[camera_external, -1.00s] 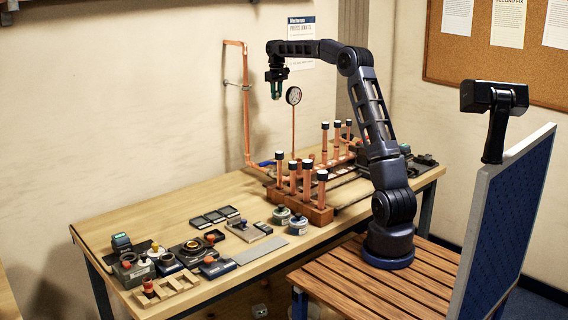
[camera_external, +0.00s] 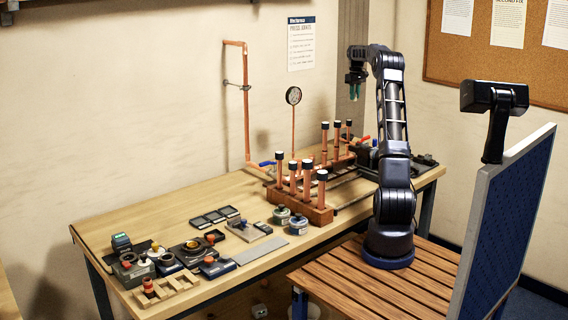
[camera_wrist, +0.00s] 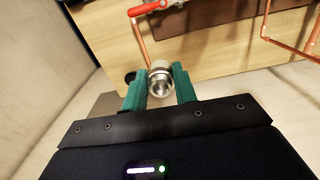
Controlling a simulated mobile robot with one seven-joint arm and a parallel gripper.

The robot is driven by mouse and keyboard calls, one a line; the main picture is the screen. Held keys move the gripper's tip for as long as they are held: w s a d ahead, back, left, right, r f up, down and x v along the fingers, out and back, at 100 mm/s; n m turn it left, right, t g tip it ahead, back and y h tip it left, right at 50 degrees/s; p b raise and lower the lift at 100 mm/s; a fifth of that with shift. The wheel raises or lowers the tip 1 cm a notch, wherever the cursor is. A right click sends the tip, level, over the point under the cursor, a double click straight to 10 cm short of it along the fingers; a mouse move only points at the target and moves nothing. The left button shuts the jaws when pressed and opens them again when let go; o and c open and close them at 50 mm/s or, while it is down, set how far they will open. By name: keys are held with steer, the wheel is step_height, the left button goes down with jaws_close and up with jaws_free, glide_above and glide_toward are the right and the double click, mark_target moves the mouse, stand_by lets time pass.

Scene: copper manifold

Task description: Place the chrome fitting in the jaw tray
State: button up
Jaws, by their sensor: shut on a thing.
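My gripper (camera_external: 355,93) is raised above the far right part of the bench in the external view. In the wrist view its green fingers (camera_wrist: 160,88) are shut on the chrome fitting (camera_wrist: 160,77), a short shiny cylinder with an open round end. The fitting is too small to make out in the external view. Small dark open trays (camera_external: 215,217) lie on the bench left of the middle. A dark tray-like item (camera_external: 425,160) lies at the bench's far right end. I cannot tell which is the jaw tray.
Two wooden racks of copper tubes with black caps (camera_external: 318,212) stand mid-bench. A gauge (camera_external: 293,96) on a thin copper pipe and a tall copper pipe (camera_external: 246,125) rise behind. Tools and a wooden compartment tray (camera_external: 178,297) crowd the left end.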

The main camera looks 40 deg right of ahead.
steer(key=s+d+f+m, duration=0.1)
steer(key=s+d+f, duration=0.2)
steer(key=s+d, duration=0.35)
steer(key=s+d+f, duration=0.2)
steer(key=s+d, duration=0.2)
steer(key=s, duration=0.5)
steer(key=m, duration=0.2)
glide_above(418, 166)
step_height(418, 166, down, 6)
step_height(418, 166, down, 20)
steer(key=shift+s+a+r, duration=0.1)
steer(key=shift+s+r, duration=0.05)
steer(key=shift+r, duration=0.1)
steer(key=shift+f, duration=0.15)
steer(key=o, duration=0.7)
steer(key=shift+o, duration=0.2)
step_height(418, 166, up, 12)
